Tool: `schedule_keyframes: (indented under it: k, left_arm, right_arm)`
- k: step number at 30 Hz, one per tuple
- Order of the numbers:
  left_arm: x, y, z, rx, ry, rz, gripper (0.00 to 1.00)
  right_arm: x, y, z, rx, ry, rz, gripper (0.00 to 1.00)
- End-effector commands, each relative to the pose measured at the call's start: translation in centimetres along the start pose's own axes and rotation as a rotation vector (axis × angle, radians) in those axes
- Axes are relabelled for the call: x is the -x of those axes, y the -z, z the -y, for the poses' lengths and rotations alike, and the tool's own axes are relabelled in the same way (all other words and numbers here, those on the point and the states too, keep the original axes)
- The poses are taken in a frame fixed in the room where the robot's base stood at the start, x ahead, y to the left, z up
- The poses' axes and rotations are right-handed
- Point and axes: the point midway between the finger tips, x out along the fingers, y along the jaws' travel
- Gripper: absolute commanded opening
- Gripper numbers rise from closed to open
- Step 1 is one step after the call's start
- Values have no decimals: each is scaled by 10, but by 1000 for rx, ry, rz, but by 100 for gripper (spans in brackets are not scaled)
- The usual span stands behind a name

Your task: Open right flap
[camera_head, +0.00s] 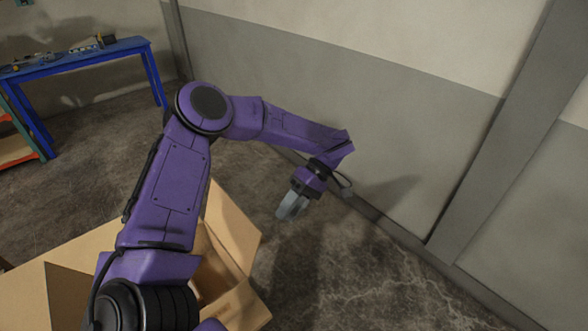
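An open cardboard box (218,262) stands low in the picture, left of centre, with my purple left arm across it. One flap (236,226) on its right side is raised and tilted outward. Another cardboard panel (70,294) stands up at the lower left. Much of the box's inside and its other edges are hidden behind the arm. My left gripper (291,206) hangs to the right of the raised flap, apart from it in the picture, with its grey fingers pointing down; the gap between them is unclear. My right gripper is not in view.
A blue table (85,55) with small items stands at the upper left, with an orange-and-green shelf (18,145) beside it. A grey and white wall (400,110) with a pillar (505,135) runs along the right. The concrete floor (365,285) right of the box is clear.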

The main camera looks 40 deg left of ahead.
Motion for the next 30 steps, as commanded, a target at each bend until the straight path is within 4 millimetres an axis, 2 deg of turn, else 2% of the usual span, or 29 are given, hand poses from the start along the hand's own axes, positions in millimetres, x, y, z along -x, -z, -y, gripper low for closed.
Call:
schedule_keyframes:
  k: [4, 10, 15, 19, 30]
  left_arm:
    - [24, -1, -2, 4, -5, -5, 34]
    - [75, -1, 1, 6, -4, -7, 34]
    - [98, 0, 2, 4, -1, -2, 34]
    - [103, -1, 1, 1, -3, -1, 34]
    - [103, -1, 1, -1, -3, 0, 34]
  right_arm:
    - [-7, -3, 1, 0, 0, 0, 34]
    - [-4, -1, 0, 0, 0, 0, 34]
    - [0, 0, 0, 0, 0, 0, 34]
    - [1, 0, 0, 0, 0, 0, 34]
    - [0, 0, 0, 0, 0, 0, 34]
